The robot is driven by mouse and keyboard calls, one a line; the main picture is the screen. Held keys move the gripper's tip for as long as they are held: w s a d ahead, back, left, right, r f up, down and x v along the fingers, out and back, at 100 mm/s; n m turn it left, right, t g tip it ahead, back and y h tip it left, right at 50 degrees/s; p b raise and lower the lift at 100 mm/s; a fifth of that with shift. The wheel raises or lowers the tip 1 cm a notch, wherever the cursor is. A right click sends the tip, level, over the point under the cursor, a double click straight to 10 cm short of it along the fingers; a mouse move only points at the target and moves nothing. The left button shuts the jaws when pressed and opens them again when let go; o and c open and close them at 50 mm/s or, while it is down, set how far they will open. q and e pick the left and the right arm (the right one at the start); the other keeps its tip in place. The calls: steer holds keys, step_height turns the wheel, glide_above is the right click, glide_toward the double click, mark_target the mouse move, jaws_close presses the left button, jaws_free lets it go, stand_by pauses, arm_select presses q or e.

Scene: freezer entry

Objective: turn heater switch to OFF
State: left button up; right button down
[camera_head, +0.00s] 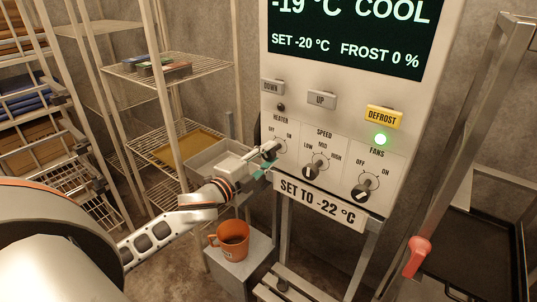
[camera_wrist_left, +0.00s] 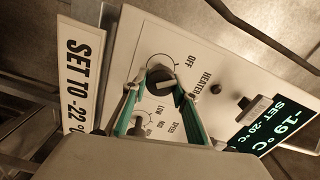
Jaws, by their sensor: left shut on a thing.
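The heater switch is a dark round knob (camera_wrist_left: 160,80) on the light control panel (camera_head: 300,130), with OFF printed beside it in the left wrist view. My left gripper (camera_head: 267,160) reaches the panel from the left in the head view and largely covers this knob there. In the left wrist view the green-edged fingers of the left gripper (camera_wrist_left: 162,90) are shut on the knob, one on each side. I cannot tell which label the knob points to. The small lamp (camera_head: 281,107) above HEATER is dark. My right gripper is not in view.
The speed knob (camera_head: 316,171) and fans knob (camera_head: 361,191) sit right of the heater knob. A sign (camera_head: 320,204) reads SET TO -22 °C; the display (camera_head: 345,35) shows SET -20 °C. An orange mug (camera_head: 232,238) stands on a grey block below. A wire shelf (camera_head: 180,70) stands left.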

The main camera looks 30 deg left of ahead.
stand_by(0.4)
arm_select(q)
steer(key=o, duration=1.1)
steer(key=s, duration=0.8)
steer(key=s+a, duration=0.1)
steer(key=s, duration=0.3)
steer(key=s+d+f+n+g, duration=0.2)
steer(key=f+n, duration=0.2)
steer(key=f, duration=0.7)
steer(key=s+d+f+n+g, duration=0.1)
steer(key=s+f+n+g, duration=0.15)
steer(key=f, duration=0.75)
steer(key=s+d+f+n+g, duration=0.1)
steer(key=s+d+f+n, duration=0.1)
steer(key=s+d+f, duration=0.1)
steer(key=s+d+f+n+g, duration=0.1)
steer(key=s+d+f+n, duration=0.1)
steer(key=d+f, duration=0.3)
steer(key=s+d+f+n+g, duration=0.1)
steer(key=s+d+f, duration=0.3)
steer(key=f, duration=0.4)
steer(key=shift+d+f+n+h, duration=0.3)
steer(key=shift+f+n+h, duration=0.1)
steer(key=shift+n, duration=0.35)
